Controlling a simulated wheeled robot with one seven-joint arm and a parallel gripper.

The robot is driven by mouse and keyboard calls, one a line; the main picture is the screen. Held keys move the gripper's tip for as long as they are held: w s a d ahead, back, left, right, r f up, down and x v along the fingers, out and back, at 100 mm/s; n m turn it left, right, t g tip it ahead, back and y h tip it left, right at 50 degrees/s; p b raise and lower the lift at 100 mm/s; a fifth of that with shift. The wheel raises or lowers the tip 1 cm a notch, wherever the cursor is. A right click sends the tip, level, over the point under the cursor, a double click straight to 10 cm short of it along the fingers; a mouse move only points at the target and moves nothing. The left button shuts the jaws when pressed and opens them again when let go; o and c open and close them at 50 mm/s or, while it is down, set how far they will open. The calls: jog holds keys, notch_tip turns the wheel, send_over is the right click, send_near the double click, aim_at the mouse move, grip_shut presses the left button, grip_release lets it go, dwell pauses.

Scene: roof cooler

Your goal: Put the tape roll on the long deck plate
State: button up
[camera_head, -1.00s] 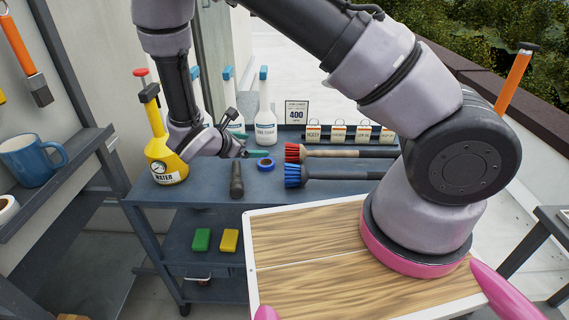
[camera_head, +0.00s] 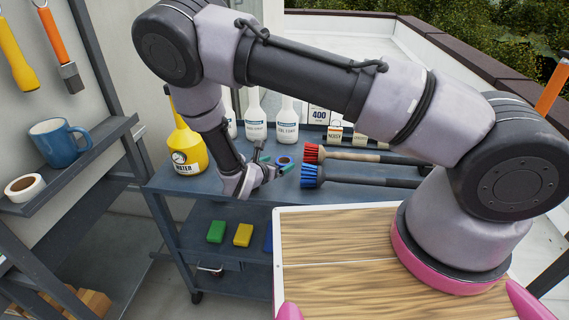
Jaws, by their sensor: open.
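A white roll (camera_head: 25,187) also lies on the left wall shelf; I cannot tell for sure which one the task names. A wooden deck (camera_head: 335,235) with a white rim and a seam lies under my arm base. I cannot tell which part is the long deck plate.
A yellow water can (camera_head: 187,147) stands left of my gripper. White bottles (camera_head: 287,122) stand behind it. Green and yellow blocks sit on the lower shelf. A blue mug (camera_head: 58,143) stands on the wall shelf.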

aim_at(287, 159)
jog(key=x, duration=0.4)
jog(key=shift+w, duration=0.1)
jog(key=c, duration=1.4)
